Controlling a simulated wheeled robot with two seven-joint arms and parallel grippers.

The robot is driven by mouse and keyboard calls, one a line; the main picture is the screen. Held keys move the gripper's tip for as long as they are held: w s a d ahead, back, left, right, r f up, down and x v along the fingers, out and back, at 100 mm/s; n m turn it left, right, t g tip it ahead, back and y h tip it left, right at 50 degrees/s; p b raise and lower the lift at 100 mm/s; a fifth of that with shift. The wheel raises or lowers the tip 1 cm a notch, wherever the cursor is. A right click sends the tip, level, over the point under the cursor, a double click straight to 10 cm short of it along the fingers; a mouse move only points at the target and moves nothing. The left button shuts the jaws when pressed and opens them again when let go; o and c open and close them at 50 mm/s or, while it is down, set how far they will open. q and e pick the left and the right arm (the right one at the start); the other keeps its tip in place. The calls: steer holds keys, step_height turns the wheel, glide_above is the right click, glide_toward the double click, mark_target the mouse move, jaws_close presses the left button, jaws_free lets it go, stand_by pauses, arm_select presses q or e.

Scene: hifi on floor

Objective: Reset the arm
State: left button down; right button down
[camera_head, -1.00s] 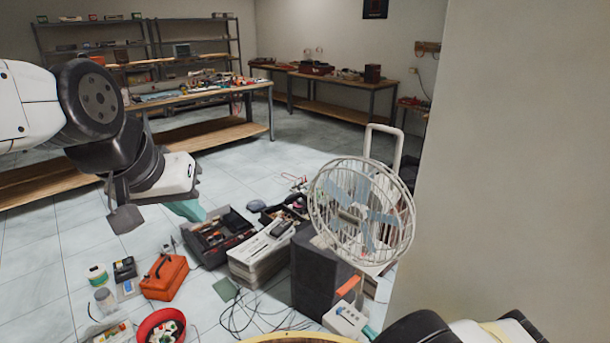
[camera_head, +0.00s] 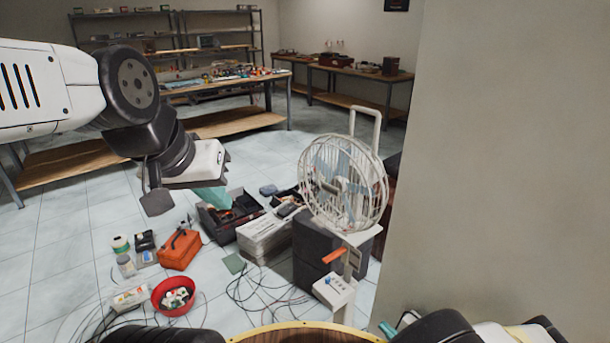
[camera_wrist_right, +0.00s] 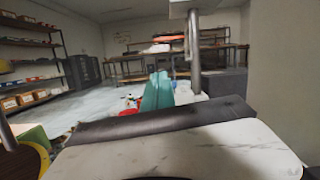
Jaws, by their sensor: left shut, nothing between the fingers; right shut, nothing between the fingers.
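My left arm comes in from the left in the head view. Its gripper, with teal fingers (camera_head: 213,198), points down and is shut and empty. It hangs in front of the open black case on the floor. My right arm is at the bottom right of the head view, where a small teal part of its gripper (camera_head: 386,328) shows beside the wall. In the right wrist view the teal fingers of the right gripper (camera_wrist_right: 158,92) are together with nothing between them.
A white fan (camera_head: 343,183) stands by a dark speaker box (camera_head: 312,255) near the wall (camera_head: 490,170). An orange toolbox (camera_head: 179,249), a red bowl (camera_head: 172,297) and cables lie on the floor. Workbenches (camera_head: 235,122) stand behind.

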steer(key=w+a+r+n+g+h, duration=0.1)
steer(key=w+r+n+g, duration=0.1)
steer(key=r+n+g, duration=0.65)
steer(key=w+a+r+n+g+h, duration=0.1)
steer(key=w+a+r+n+g, duration=0.15)
steer(key=r, duration=1.15)
steer(key=w+a+r+n+g+h, duration=0.1)
steer(key=r+n+g, duration=0.55)
steer(key=r, duration=0.45)
steer(key=s+a+r+n+t+h, duration=0.2)
steer(key=s+r, duration=0.3)
steer(key=r, duration=0.3)
steer(key=s+a+r+n+t+h, duration=0.2)
steer(key=s+r+n+t+h, duration=0.1)
steer(key=s+r, duration=0.3)
steer(key=s+a+r+n+t+h, duration=0.2)
steer(key=s+a+r+n+h, duration=0.1)
steer(key=r, duration=0.6)
steer(key=shift+s+r+n+t, duration=0.35)
steer(key=shift+s+n, duration=0.5)
steer(key=shift+s, duration=0.3)
